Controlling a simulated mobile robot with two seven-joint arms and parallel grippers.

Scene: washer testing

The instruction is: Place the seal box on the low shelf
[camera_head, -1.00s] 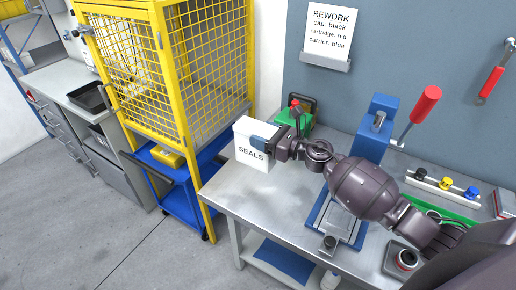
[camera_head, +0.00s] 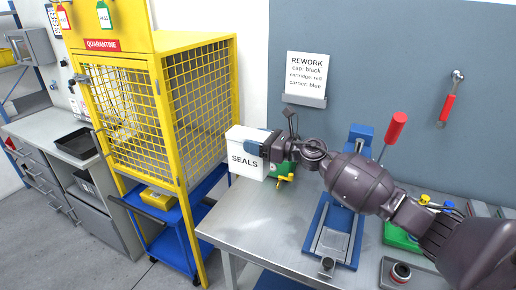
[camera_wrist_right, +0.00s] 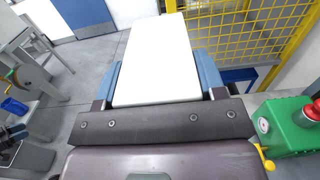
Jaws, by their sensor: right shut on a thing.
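The seal box (camera_head: 243,152), white and marked SEALS, is held upright above the left end of the steel bench. My right gripper (camera_head: 266,148) is shut on its right side, its arm coming in from the right. In the right wrist view the white box (camera_wrist_right: 157,55) sits between the two blue fingers. Under the bench, a small strip of a blue mat (camera_head: 278,282) on the low shelf shows at the bottom edge; the rest of that shelf is out of view or hidden by the benchtop.
The yellow mesh quarantine cage (camera_head: 200,110) and a blue cart (camera_head: 172,238) stand left of the bench. A green device (camera_head: 284,170) is close behind the gripper. A blue press (camera_head: 330,235) with a red-handled lever (camera_head: 396,127) stands farther right. The bench's front left (camera_head: 245,215) is clear.

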